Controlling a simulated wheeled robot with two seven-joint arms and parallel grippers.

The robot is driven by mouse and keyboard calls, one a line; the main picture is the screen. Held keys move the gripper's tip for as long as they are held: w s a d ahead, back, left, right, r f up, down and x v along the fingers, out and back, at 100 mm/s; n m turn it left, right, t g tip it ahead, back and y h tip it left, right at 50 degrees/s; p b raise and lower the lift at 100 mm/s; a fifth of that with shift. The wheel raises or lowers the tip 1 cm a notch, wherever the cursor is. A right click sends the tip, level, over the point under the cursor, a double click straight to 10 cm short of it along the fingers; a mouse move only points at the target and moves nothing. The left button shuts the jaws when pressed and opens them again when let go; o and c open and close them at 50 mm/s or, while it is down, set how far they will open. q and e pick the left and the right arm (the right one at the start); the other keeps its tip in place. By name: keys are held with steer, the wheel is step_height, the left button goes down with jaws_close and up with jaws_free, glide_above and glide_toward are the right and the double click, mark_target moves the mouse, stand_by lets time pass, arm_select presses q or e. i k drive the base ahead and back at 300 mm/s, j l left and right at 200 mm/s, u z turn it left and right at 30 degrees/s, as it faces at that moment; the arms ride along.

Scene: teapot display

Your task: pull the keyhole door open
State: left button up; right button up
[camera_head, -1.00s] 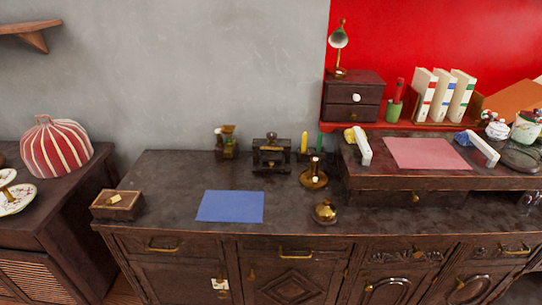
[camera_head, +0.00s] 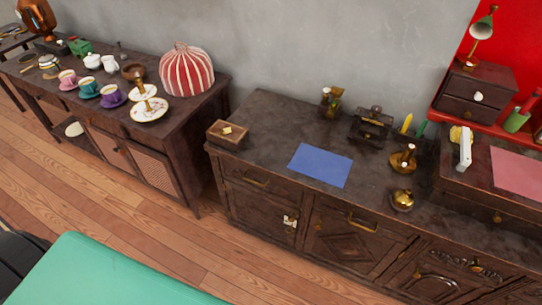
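The keyhole door (camera_head: 255,208) is the leftmost lower door of the dark wooden cabinet (camera_head: 262,125), under a drawer with a brass handle (camera_head: 254,181). A pale keyhole plate (camera_head: 290,221) with a small gold-coloured part sits at the door's right edge. The door looks shut, flush with the cabinet front. Neither of my grippers is in view, and nothing touches the door.
Wooden floor (camera_head: 150,225) lies clear before the door. A teal flat surface (camera_head: 110,278) fills the lower left foreground. A sideboard (camera_head: 185,125) with cups and a striped cover (camera_head: 186,68) stands left. A wooden box (camera_head: 228,134) and blue sheet (camera_head: 320,165) lie on the cabinet.

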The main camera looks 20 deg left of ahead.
mark_target(263, 213)
steer(key=u, duration=0.8)
